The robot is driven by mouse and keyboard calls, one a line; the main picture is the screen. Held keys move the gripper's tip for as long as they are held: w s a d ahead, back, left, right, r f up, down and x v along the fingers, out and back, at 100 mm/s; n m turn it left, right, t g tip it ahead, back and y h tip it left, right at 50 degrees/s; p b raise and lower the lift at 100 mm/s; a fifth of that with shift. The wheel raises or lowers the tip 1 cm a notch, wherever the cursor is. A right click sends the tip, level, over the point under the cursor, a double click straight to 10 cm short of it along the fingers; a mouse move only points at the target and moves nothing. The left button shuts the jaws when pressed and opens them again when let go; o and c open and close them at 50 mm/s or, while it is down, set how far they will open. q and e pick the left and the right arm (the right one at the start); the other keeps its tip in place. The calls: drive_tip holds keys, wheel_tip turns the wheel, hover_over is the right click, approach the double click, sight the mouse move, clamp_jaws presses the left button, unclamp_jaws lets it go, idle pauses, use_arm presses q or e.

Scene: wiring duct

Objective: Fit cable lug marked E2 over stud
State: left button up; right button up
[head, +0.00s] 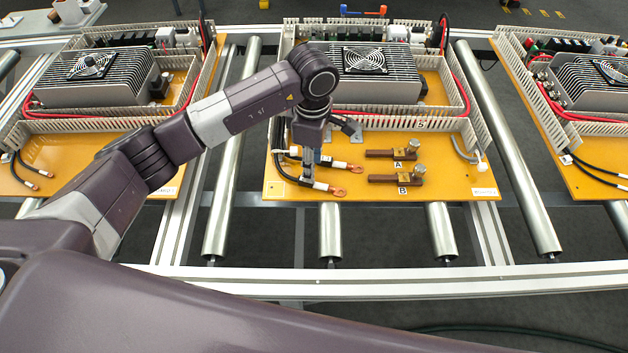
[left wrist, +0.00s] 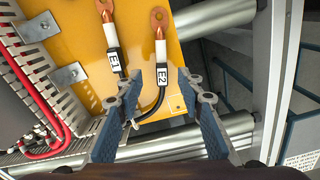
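The cable lug marked E2 is a copper ring lug (left wrist: 160,26) with a white E2 label (left wrist: 162,75) on a black cable, lying over the orange board. In the head view, the nearer copper lug (head: 338,191) lies below my left gripper (head: 308,172). My left gripper (left wrist: 160,80) is open, its blue fingers either side of the E2 cable, with gaps showing. The E1 lug (left wrist: 106,10) lies beside it, outside the fingers. Two studs on brown bars stand to the right: stud A (head: 415,144) and stud B (head: 416,171). My right gripper is out of view.
The board (head: 450,187) rests on metal rollers (head: 330,232). Slotted duct walls (head: 375,122) and a finned unit with a fan (head: 363,60) lie behind the lugs. Similar boards stand left and right. Bare board lies between the lugs and the studs.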

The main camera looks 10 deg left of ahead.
sight(322, 186)
use_arm(q)
drive_tip(key=f+p, duration=0.1)
drive_tip(key=f, duration=0.3)
drive_tip(key=shift+s+d+f+p, duration=0.2)
drive_tip(key=shift+f+p, duration=0.1)
drive_tip(key=shift+p, duration=0.1)
drive_tip(key=shift+f, duration=0.55)
clamp_jaws()
